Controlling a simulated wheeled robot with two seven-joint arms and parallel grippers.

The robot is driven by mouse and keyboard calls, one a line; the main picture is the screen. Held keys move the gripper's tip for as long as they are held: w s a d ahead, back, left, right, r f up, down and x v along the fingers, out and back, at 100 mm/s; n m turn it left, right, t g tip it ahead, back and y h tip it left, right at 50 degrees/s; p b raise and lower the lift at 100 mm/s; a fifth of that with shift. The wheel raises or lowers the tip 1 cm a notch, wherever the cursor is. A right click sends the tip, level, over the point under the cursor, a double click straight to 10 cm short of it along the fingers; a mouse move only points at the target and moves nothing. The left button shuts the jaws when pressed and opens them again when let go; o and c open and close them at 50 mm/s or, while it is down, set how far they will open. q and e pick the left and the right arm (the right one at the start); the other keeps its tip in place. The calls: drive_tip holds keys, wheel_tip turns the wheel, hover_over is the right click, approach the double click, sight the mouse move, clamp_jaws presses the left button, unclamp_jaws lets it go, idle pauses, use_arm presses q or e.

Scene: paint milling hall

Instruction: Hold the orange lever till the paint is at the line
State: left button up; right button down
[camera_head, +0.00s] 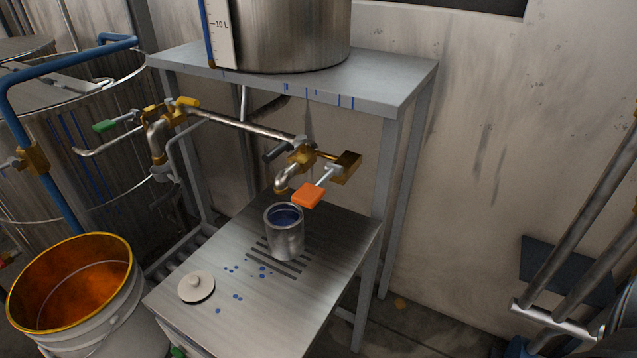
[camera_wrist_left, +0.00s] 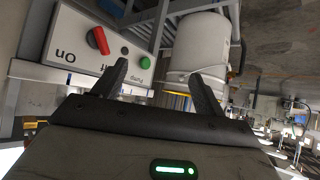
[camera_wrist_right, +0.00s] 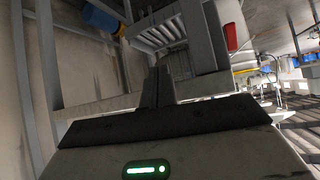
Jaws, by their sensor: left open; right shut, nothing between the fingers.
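The orange lever (camera_head: 307,196) sits on a brass valve (camera_head: 301,158) whose bent spout points down over a metal can (camera_head: 284,240). The can stands upright on the slotted steel bench and holds dark blue paint (camera_head: 284,216). I cannot make out a line inside it. My left gripper (camera_wrist_left: 159,70) is open and empty, in front of a control box (camera_wrist_left: 75,45) with a red switch and a green button. My right gripper (camera_wrist_right: 157,72) is shut and empty, near grey frame bars. Neither gripper shows in the head view, and both are away from the lever.
A round lid (camera_head: 196,288) and blue drips lie on the bench (camera_head: 300,325). A second valve has a green handle (camera_head: 104,126). A steel tank (camera_head: 290,30) with a 10 L scale (camera_head: 219,35) stands on the shelf. An orange-lined bucket (camera_head: 125,325) stands lower left.

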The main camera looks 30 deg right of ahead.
use_arm(q)
drive_tip(key=o, duration=0.5)
drive_tip(key=shift+d+f+b, duration=0.1)
drive_tip(key=shift+f+b, duration=0.25)
drive_tip(key=shift+f, duration=0.15)
use_arm(e)
drive_tip(key=w+d+r+y+b, duration=0.1)
drive_tip(key=w+d+r+b, duration=0.1)
drive_tip(key=w+d+r, duration=0.3)
drive_tip(key=d+r+n+b, duration=0.1)
drive_tip(key=d+r, duration=0.2)
drive_tip(key=r, duration=0.5)
drive_tip(key=w+d+r+y+b, duration=0.1)
drive_tip(key=w+d+r+b, duration=0.1)
drive_tip(key=w+d+r, duration=0.3)
use_arm(q)
drive_tip(key=shift+w+d+f+t+h, duration=0.3)
drive_tip(key=shift+w+d+f, duration=0.1)
drive_tip(key=shift+w+f, duration=0.25)
use_arm(e)
wheel_tip(320, 180, up, 17)
drive_tip(key=s+n+t+y, duration=0.1)
drive_tip(key=n+t+y, duration=0.1)
drive_tip(key=t+y, duration=0.1)
drive_tip(key=shift+s+d+f+n, duration=0.15)
drive_tip(key=shift+s+d+n, duration=0.05)
drive_tip(key=shift+d+n, duration=0.25)
use_arm(q)
drive_tip(key=shift+r, duration=0.1)
